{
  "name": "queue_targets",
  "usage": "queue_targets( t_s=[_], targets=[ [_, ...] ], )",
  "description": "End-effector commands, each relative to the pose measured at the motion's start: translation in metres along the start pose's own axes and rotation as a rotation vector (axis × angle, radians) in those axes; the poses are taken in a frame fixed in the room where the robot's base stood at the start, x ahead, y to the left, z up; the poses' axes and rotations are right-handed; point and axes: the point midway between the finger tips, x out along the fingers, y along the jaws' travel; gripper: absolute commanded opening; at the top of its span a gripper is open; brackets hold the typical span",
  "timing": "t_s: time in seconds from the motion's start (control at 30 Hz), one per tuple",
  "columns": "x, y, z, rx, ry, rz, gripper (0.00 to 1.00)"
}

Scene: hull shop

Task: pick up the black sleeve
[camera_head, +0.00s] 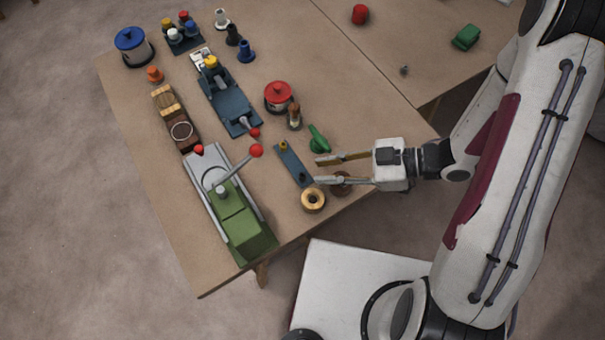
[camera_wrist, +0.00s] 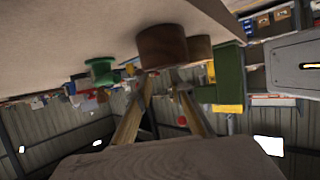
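The black sleeve (camera_head: 233,36) stands upright near the far edge of the table, between a white sleeve (camera_head: 221,18) and a blue sleeve (camera_head: 246,51). My gripper (camera_head: 322,170) is at the near right part of the table, well away from the black sleeve. Its two fingers are spread apart with nothing held between them. In the wrist view, my gripper (camera_wrist: 160,80) also shows two separated fingers, with a brown round part (camera_wrist: 162,46) beyond the tips. I cannot make out the black sleeve in the wrist view.
A green part (camera_head: 318,140), a blue-grey bar (camera_head: 293,164) and a brass ring (camera_head: 313,200) lie near my gripper. A red-lidded pot (camera_head: 279,97) and a blue-grey model (camera_head: 229,102) stand farther in. The tabletop (camera_head: 330,70) right of the sleeves is mostly clear.

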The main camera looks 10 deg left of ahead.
Motion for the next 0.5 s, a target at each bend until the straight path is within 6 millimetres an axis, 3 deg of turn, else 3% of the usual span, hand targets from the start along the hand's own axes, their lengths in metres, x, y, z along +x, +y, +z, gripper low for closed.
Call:
queue_targets(
  t_s=[0.5],
  targets=[
    [0.0093, -0.0012, 0.0034, 0.001, 0.0, -0.001, 0.21]
  ],
)
